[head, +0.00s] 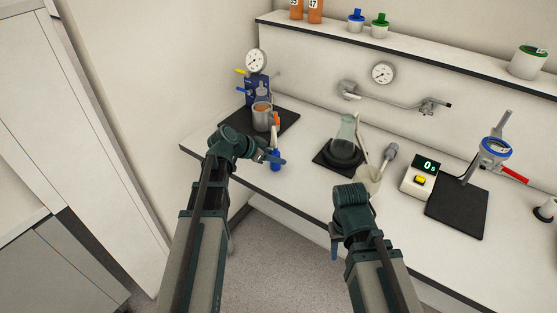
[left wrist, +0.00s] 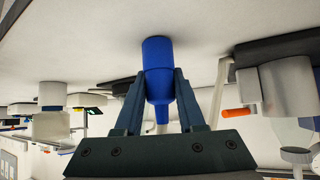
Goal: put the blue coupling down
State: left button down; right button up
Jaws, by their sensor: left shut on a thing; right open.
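The blue coupling (head: 275,162) is near the front left of the white bench, in front of the black mat. It also shows in the left wrist view (left wrist: 158,68), clasped between both fingers, with its wide end close to the bench surface. I cannot tell whether it touches the bench. My left gripper (head: 272,156) is shut on it; the gripper also shows in the left wrist view (left wrist: 160,95). My right gripper (head: 334,246) is open at the bench's front edge, right of the left one; its fingers are partly hidden by its wrist.
Behind the coupling, a metal cup (head: 262,116) and a gauge (head: 257,61) stand on a black mat (head: 288,121). A flask (head: 345,132), a beige cup (head: 368,178) and a scale (head: 420,180) stand to the right. The bench (head: 306,134) is clear between the mats.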

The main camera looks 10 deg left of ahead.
pick_arm(q)
jog(key=shift+f, duration=0.15)
jog(key=c, duration=0.5)
grip_release()
jog(key=shift+r, duration=0.35)
jog(key=p+v, duration=0.8)
jog(key=v, duration=0.4)
jog(key=s+d+f+n+g+y, duration=0.2)
jog(key=s+d+f+g+y, duration=0.1)
jog(key=s+d, duration=0.5)
jog(key=s+d+f+n+g+y, duration=0.2)
jog(key=s+d+f+g+y, duration=0.2)
jog(key=s+d, duration=0.5)
jog(key=shift+s+d+f+n+g+y, duration=0.3)
jog(key=shift+d+f+n+y, duration=0.15)
jog(key=shift+d, duration=0.75)
